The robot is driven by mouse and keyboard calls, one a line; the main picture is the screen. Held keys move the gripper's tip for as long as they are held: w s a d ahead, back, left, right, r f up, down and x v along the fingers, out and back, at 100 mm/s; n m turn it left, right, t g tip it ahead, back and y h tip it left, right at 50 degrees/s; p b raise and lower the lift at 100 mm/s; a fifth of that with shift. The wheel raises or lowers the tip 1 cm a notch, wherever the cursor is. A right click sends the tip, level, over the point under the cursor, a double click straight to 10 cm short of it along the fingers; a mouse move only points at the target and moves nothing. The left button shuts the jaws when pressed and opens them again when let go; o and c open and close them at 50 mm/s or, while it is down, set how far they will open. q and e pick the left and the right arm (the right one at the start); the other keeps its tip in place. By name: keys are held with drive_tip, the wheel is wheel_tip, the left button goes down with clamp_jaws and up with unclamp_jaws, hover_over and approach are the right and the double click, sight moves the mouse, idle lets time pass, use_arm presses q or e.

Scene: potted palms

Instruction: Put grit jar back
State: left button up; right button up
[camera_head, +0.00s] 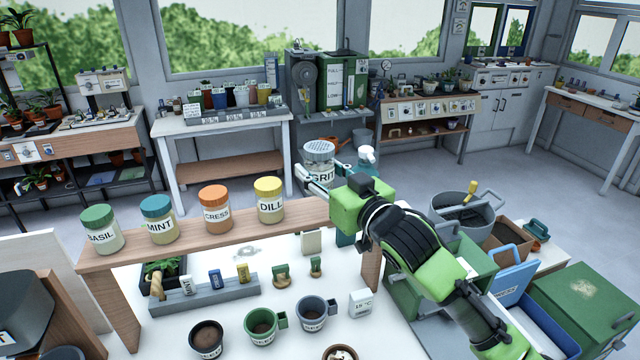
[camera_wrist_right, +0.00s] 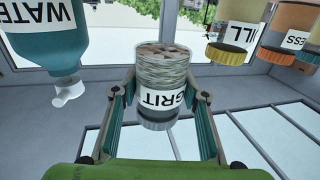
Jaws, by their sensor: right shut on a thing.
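The grit jar (camera_head: 319,165), a clear jar with a grey lid and a GRIT label, is upright in the head view near the right end of the wooden shelf (camera_head: 240,231). My right gripper (camera_head: 318,183) is shut on it. In the right wrist view, which is upside down, the grit jar (camera_wrist_right: 164,75) sits between the two fingers of my right gripper (camera_wrist_right: 165,108). Whether its base touches the shelf is hidden. The basil (camera_head: 101,230), mint (camera_head: 159,220), cress (camera_head: 216,209) and dill jars (camera_head: 269,200) stand in a row on the shelf, left of it. My left gripper is not in view.
A water bottle (camera_wrist_right: 47,35) is close beside the grit jar, on the side away from the dill jar. Below the shelf are a grey rack (camera_head: 205,295) and labelled pots (camera_head: 262,325). A blue crate (camera_head: 515,270) and green box (camera_head: 585,300) are at right.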

sight(319, 176)
drive_tip(key=shift+w+f, duration=0.95)
drive_tip(key=shift+w+f+p, duration=0.3)
drive_tip(key=shift+w+f, duration=0.05)
drive_tip(key=shift+f, duration=0.1)
wheel_tip(319, 176, down, 3)
drive_tip(key=shift+w+f+p, duration=0.1)
drive_tip(key=shift+p, duration=0.6)
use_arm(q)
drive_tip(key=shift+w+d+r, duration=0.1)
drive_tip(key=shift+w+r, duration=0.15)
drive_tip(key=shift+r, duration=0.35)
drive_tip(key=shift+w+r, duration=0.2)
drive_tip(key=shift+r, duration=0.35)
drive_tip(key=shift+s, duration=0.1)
use_arm(e)
drive_tip(key=shift+f, duration=0.15)
drive_tip(key=o, duration=1.2)
drive_tip(key=shift+f, duration=0.1)
